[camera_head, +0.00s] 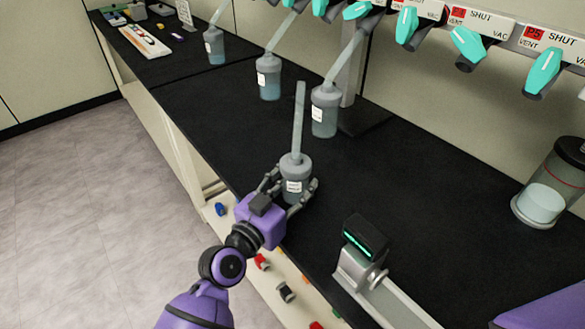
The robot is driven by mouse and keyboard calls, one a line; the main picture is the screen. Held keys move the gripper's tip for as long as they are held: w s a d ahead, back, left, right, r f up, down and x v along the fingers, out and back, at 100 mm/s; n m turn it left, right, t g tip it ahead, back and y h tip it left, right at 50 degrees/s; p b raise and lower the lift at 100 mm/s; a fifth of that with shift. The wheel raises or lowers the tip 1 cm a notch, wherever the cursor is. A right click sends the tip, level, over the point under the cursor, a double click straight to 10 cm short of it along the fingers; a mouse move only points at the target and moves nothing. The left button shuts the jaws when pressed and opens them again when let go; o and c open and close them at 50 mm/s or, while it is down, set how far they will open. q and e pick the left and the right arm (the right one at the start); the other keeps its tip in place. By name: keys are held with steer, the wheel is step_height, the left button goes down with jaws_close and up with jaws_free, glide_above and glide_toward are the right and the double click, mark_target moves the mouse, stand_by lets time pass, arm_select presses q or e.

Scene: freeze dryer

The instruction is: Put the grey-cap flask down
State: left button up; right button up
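The grey-cap flask (296,171) is upright near the front edge of the black bench, with a long grey tube rising from its cap and a white label on its front. My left gripper (291,191) has its fingers around the flask's body, one on each side, and looks shut on it. The gripper hides part of the lower flask. I cannot tell whether the flask's base touches the bench (237,140). My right gripper is out of view; only a purple part of mine shows at the lower right corner.
Several similar flasks (325,113) hang or stand along a rack with teal valves (466,46) behind. A device with a lit green display (362,240) stands at the right front, and a clear cylinder (544,196) at far right. Bench between them is clear.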

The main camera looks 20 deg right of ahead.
arm_select(q)
steer(key=shift+w+d, duration=0.4)
steer(key=shift+d, duration=0.15)
steer(key=shift+a, duration=0.1)
steer(key=shift+s+a, duration=0.1)
steer(key=shift+f, duration=0.25)
steer(key=o, duration=1.3)
steer(key=shift+c, duration=0.2)
steer(key=shift+r, duration=0.1)
